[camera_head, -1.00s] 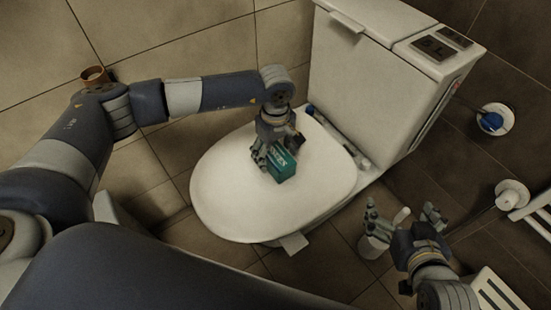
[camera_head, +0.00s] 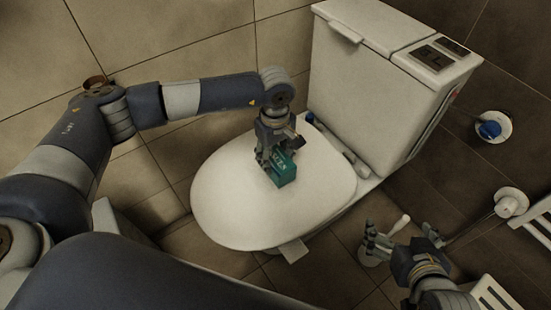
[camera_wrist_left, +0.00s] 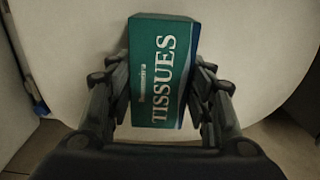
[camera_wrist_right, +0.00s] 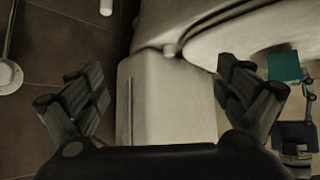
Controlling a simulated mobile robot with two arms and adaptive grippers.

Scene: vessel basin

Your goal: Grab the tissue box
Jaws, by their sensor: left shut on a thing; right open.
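The tissue box (camera_head: 281,171) is a small teal box on the closed white toilet lid (camera_head: 225,195). In the left wrist view the tissue box (camera_wrist_left: 161,70) shows the word TISSUES and lies between both fingers. My left gripper (camera_head: 270,158) is shut on it from above. I cannot tell whether the box touches the lid or is slightly lifted. My right gripper (camera_head: 405,238) is open and empty, to the right of the toilet. In the right wrist view the tissue box (camera_wrist_right: 284,66) shows at the far right, away from the right gripper (camera_wrist_right: 165,95).
The toilet tank (camera_head: 360,85) stands behind the lid. A white toilet brush (camera_head: 400,222) is on the floor beside my right gripper. A white bowl with a blue thing (camera_head: 490,129) and a white slatted rack (camera_head: 535,225) are at the right. The lid around the box is clear.

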